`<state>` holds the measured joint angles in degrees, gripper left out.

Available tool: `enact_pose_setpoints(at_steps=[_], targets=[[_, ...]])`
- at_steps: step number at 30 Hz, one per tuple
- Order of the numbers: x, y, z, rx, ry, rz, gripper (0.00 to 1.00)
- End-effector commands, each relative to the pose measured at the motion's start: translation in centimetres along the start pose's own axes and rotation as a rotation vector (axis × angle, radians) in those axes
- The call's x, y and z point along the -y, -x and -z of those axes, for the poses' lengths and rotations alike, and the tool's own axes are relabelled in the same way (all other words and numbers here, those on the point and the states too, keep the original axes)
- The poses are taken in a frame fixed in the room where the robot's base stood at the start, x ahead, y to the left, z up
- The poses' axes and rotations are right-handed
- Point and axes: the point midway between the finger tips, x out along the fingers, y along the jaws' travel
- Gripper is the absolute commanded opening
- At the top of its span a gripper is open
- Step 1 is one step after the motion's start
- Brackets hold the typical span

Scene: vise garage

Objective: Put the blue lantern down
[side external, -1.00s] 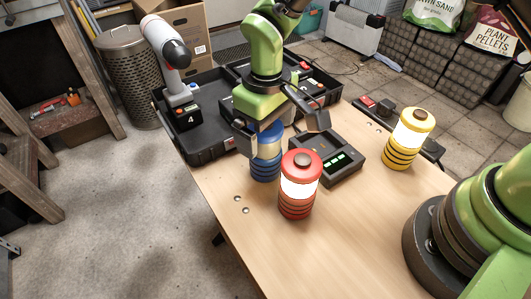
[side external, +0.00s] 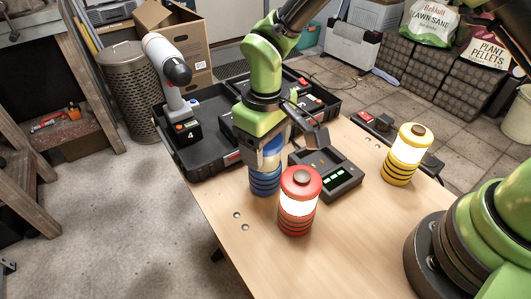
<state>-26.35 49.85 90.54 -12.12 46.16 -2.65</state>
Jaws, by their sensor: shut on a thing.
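The blue lantern (side external: 265,184) has a dark blue ribbed base and a pale glass. It is upright over the wooden bench, just behind and left of the red lantern (side external: 299,204). My gripper (side external: 263,150) points down and is shut on the blue lantern's upper part. The gripper hides most of the lantern's top. I cannot tell whether the base touches the bench or hangs just above it.
The lit red lantern stands close in front. A dark charger box (side external: 329,177) with green lights is to the right; a lit yellow lantern (side external: 405,158) stands farther right. Open black cases (side external: 222,157) lie behind. The bench (side external: 268,235) is bare in front, with small holes.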

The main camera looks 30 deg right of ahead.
Motion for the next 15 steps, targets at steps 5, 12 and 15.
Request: enact_pose_setpoints(at_steps=[5,12,15], targets=[[0.0,3.6,0.2,-0.01,0.001,0.002,0.16],[-0.1,8.0,0.1,-0.007,0.0,0.002,0.16],[-1.8,9.2,-0.4,-0.005,-0.012,0.001,0.16]])
